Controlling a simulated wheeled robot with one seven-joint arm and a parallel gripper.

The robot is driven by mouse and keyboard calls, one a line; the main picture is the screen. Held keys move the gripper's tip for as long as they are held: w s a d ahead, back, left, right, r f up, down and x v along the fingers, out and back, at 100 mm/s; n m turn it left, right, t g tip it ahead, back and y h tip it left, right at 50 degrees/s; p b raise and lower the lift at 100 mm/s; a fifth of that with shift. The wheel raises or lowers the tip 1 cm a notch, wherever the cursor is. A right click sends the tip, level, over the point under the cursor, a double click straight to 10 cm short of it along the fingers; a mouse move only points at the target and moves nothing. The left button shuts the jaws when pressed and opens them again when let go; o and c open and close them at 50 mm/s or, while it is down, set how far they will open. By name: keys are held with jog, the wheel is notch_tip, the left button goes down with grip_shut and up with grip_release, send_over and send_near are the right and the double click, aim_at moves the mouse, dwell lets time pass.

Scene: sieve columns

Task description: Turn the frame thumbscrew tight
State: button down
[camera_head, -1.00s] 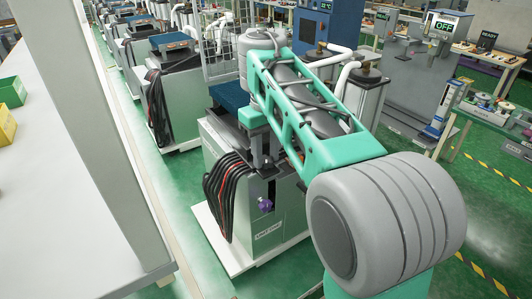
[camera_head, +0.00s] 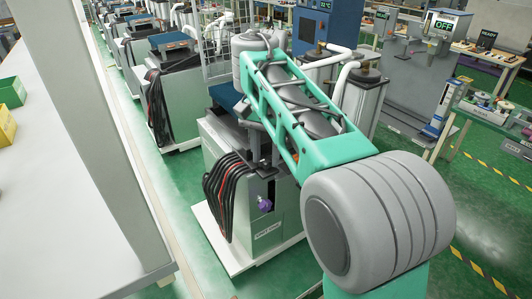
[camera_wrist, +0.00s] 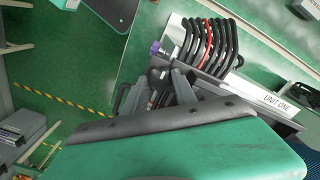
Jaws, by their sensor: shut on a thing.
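My gripper (camera_wrist: 158,92) shows in the wrist view beyond my green wrist cover, with its dark fingers at the top of the unit's frame. It is shut on a small part there, taken to be the frame thumbscrew; the fingers and shadow mostly hide it, and its turn cannot be read. In the head view my own arm hides the gripper and this part. A purple knob (camera_head: 264,203) sits on the front of the pale green machine (camera_head: 268,236), below the arm. It also shows in the wrist view (camera_wrist: 155,47), apart from the fingers.
Black hoses and one red hose (camera_head: 228,190) hang on the machine's left side, close to the gripper in the wrist view (camera_wrist: 208,42). Grey cylinders (camera_head: 362,100) stand behind my arm. A white bench (camera_head: 60,200) is at left. Green floor lies open between bench and machine.

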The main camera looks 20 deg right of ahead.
jog(key=m, duration=0.4)
jog(key=shift+m, duration=0.3)
jog(key=m, duration=0.4)
jog(key=shift+m+p, duration=0.3)
jog(key=m, duration=0.4)
jog(key=shift+r+m, duration=0.1)
jog(key=shift+m, duration=0.2)
jog(key=shift+m+p, duration=0.3)
jog(key=shift+m, duration=1.9)
jog(key=c, duration=1.1)
grip_release()
jog(key=shift+o, duration=0.5)
jog(key=shift+s, duration=0.1)
